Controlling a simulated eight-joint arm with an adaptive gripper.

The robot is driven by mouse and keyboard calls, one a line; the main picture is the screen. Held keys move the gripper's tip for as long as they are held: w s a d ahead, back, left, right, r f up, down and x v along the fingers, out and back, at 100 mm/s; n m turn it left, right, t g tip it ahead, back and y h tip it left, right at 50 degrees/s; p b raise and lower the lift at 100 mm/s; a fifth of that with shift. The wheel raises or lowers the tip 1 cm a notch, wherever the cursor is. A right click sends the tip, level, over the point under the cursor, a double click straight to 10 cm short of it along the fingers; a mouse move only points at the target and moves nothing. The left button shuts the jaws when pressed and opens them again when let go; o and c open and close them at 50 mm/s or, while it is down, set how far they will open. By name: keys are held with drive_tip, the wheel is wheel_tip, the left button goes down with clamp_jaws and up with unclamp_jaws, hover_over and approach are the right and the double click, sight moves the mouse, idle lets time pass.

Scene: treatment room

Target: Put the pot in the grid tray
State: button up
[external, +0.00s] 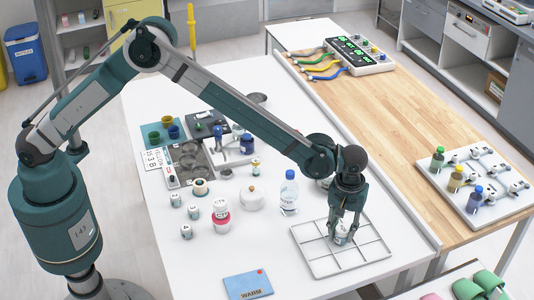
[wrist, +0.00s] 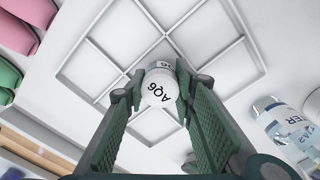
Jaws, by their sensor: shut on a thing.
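My gripper (external: 343,234) points down over the grid tray (external: 307,262) and is shut on a small white pot (external: 342,229). In the wrist view the pot (wrist: 158,90) sits between the two green-padded fingers, with the black label "AQ6" showing. The grid tray (wrist: 102,38) lies flat behind it, with thin grey dividers and empty white compartments. The pot is over the tray's upper middle part; I cannot tell whether its base touches the tray floor. The fingers hide part of the pot's sides.
A water bottle (external: 289,192) stands just left of the tray. A blue "WARM" pack (external: 247,285) lies near the front edge. Green slippers (external: 468,288) are at the lower right.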

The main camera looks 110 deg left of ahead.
sight(342, 229)
drive_tip(key=shift+f, duration=0.15)
drive_tip(key=o, duration=0.9)
wheel_tip(342, 229, up, 12)
drive_tip(key=shift+r, duration=0.2)
idle(0.4)
idle(0.6)
